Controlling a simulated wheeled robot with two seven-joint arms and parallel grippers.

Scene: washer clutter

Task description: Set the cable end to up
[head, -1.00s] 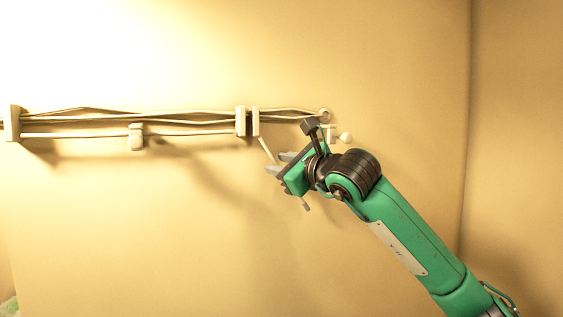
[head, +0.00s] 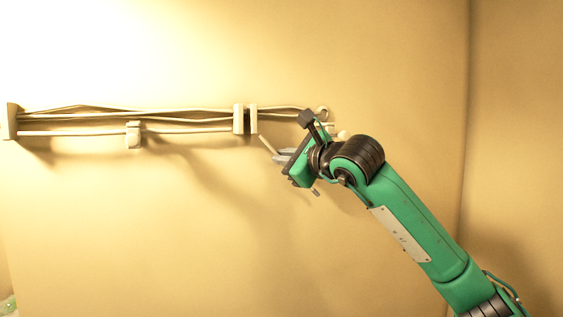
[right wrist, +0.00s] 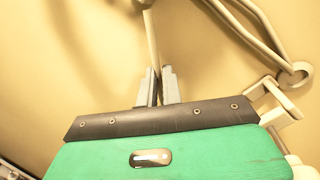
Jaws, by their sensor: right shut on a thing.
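The cable end (head: 267,144) is a thin pale stub. It slants down and right from the wall clip at the right of the cable run. My right gripper (head: 279,156) is at its lower part, in front of the wall. The cable's tip between the fingers is hidden. My left gripper is not in view.
Several pale cables (head: 185,111) run along the wall through clips (head: 239,119). A round wall fitting (head: 322,113) is at their right end, close to my wrist. The wall below is bare.

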